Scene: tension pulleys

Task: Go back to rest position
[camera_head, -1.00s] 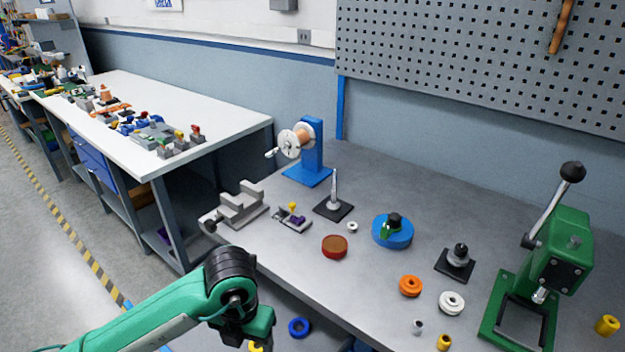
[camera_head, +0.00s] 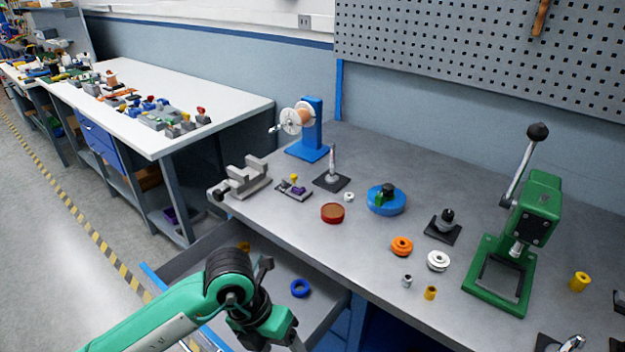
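My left arm enters from the lower left, green with a black wrist joint. My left gripper (camera_head: 290,338) points down at the bottom edge, partly cut off, so its fingers do not show clearly. It is in front of the open drawer (camera_head: 330,303), apart from the blue ring (camera_head: 300,288) lying in it. My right gripper is not in view. On the grey workbench (camera_head: 300,229) stand an orange pulley (camera_head: 402,246), a white pulley (camera_head: 438,261), a red round part (camera_head: 332,213) and a blue round part (camera_head: 386,200).
A green lever press (camera_head: 536,225) stands at the right, with a yellow cylinder (camera_head: 579,282) beside it. A blue spool stand (camera_head: 313,135) and a grey vise-like fixture (camera_head: 243,180) are at the back left. A cluttered white bench (camera_head: 180,90) is further left.

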